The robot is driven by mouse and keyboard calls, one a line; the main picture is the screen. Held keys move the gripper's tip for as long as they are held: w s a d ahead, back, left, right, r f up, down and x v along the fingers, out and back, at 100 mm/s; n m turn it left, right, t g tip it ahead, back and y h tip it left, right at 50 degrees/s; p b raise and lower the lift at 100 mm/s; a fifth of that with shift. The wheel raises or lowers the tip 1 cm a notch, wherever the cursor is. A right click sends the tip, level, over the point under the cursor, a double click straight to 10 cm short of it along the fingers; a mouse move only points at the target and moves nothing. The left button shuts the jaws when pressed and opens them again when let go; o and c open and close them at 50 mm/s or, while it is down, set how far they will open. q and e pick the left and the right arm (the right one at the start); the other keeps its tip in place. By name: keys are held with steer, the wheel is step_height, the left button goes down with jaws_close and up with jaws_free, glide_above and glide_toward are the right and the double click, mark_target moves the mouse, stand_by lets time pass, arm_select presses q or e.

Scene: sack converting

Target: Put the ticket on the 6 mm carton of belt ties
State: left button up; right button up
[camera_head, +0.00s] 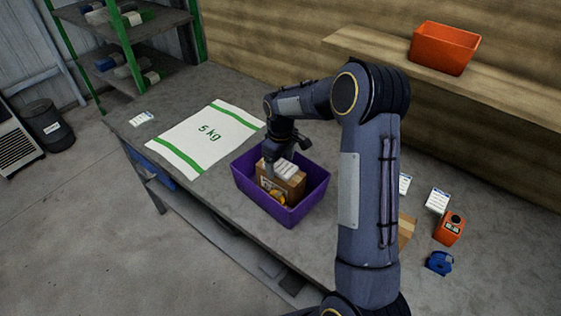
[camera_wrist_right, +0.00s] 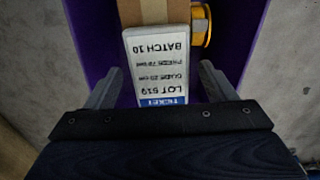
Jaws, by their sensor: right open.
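A brown carton (camera_head: 291,186) stands in the purple crate (camera_head: 305,200) on the bench. The dark marking on its side is too small to read. A white ticket lies across the carton's top; in the right wrist view the ticket (camera_wrist_right: 160,60) reads TICKET, LOT 519 and BATCH 10, upside down. My right gripper (camera_wrist_right: 160,85) is open, with one finger on each side of the ticket and clear of it. In the head view the right gripper is just over the carton, partly hidden by its own wrist. My left gripper is not in view.
A yellow roll (camera_wrist_right: 201,25) lies beside the carton in the crate. A 5 kg sack (camera_head: 208,137) lies flat to the left, near a white card (camera_head: 141,118). An orange device (camera_head: 449,229) and a blue item (camera_head: 439,263) sit at right. An orange bin (camera_head: 443,48) stands on the ledge.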

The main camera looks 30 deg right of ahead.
mark_target(280, 166)
step_height(280, 166, up, 12)
steer(key=b, duration=0.1)
steer(key=s+a+r+m+t+y, duration=0.1)
steer(key=s+a+r, duration=0.15)
steer(key=s, duration=0.45)
steer(key=s+a+r+m+t+y, duration=0.1)
steer(key=s+a+r+m+t, duration=0.1)
steer(key=s+r, duration=0.35)
steer(key=s+a+f+m+t+y, duration=0.1)
steer(key=s+a+f, duration=0.2)
steer(key=s, duration=0.5)
steer(key=s+a+f+m+t, duration=0.1)
steer(key=s+a+f+m, duration=0.1)
steer(key=s, duration=0.6)
steer(key=shift+s+a+f+t+y, duration=0.35)
steer(key=shift+a+f, duration=0.25)
steer(key=shift+a, duration=0.45)
